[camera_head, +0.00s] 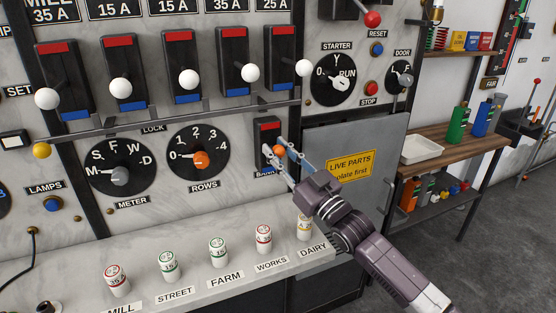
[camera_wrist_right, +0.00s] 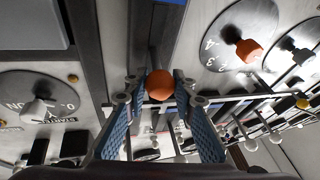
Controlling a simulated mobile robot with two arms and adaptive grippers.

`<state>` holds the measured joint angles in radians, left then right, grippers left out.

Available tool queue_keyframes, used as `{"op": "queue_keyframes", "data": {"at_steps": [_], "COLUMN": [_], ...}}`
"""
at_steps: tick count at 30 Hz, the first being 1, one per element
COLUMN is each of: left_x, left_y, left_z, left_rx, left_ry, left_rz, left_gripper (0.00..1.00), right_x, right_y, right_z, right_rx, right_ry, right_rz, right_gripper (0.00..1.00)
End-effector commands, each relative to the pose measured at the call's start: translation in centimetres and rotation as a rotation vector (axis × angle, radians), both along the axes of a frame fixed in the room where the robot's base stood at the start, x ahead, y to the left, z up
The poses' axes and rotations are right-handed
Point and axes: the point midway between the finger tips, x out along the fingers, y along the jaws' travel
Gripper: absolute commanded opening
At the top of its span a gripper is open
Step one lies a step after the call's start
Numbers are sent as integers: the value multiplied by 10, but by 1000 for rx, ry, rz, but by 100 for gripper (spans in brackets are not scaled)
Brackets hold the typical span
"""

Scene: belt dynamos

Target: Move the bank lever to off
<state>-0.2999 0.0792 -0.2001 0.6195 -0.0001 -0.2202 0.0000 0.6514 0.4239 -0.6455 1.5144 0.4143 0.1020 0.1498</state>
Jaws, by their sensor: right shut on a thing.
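The bank lever is a small dark switch (camera_head: 267,131) low on the marble panel, with a red mark at its top and an orange ball knob (camera_head: 279,150). Its label below is partly hidden by my fingers. My right gripper (camera_head: 275,152) reaches in from the lower right and is shut on the knob, one finger on each side. In the right wrist view the orange knob (camera_wrist_right: 160,85) sits between the blue-padded fingertips. The knob stands out from the switch at about its middle height. My left gripper is not in view.
A horizontal lock bar (camera_head: 180,122) and white-knobbed switches run above. The rows dial (camera_head: 198,151) is left of the lever. A grey door with a yellow warning sign (camera_head: 350,166) is to the right. Several labelled fuses stand on the marble ledge (camera_head: 190,275) below.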

Motion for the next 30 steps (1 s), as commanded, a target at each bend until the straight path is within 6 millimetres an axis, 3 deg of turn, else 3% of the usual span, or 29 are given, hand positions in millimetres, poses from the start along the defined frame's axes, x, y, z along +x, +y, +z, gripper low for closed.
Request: {"op": "queue_keyframes", "data": {"at_steps": [12,13,17,30], "left_x": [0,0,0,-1], "left_y": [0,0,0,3], "left_z": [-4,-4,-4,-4], "left_rx": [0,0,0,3], "left_ry": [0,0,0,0], "left_rz": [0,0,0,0], "left_gripper": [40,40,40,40], "right_x": [0,0,0,-8], "right_y": [0,0,0,-7], "right_z": [-1,-1,-1,-5], "right_rx": [3,3,3,2], "right_ry": [-11,-11,-12,-10], "right_rz": [-1,-1,-1,-1], "right_gripper": [0,27,42,43]}}
